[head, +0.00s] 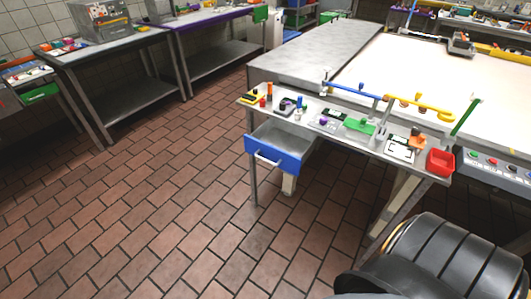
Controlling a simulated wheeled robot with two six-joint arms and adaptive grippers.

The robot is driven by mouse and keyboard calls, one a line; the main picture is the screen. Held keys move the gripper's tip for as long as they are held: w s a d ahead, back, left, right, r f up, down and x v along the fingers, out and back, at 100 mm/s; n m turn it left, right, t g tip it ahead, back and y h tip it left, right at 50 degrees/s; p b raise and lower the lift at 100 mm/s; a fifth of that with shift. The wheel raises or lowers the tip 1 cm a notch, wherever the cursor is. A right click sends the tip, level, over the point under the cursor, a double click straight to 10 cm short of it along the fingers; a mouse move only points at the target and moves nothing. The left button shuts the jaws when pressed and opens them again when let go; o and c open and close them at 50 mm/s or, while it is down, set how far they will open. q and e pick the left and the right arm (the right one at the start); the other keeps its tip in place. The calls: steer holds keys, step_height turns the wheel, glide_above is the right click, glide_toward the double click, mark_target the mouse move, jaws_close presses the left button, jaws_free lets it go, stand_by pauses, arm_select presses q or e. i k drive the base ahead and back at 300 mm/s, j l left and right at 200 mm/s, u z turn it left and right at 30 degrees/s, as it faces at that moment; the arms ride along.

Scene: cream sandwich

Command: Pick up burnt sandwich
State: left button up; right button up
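I cannot make out a burnt sandwich anywhere in the head view; the items on the tables are too small to tell. A grey boxy machine (101,18) stands on the left metal table, with small coloured items (68,45) beside it. Neither of my grippers is in view, so I cannot see whether they hold anything.
A narrow bench (340,143) with small parts, a red bin (440,162) and an open blue drawer (278,150) stands right of centre. A purple-edged table (205,16) is at the back. The brick-tiled floor (150,200) is clear at left and centre. A dark ribbed shape fills the bottom right.

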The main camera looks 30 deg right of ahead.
mark_target(420, 110)
steer(key=l+z, duration=0.1)
steer(key=z, duration=2.15)
steer(key=i+l, duration=0.1)
steer(key=i, duration=0.2)
steer(key=i+l, duration=0.15)
steer(key=i, duration=0.15)
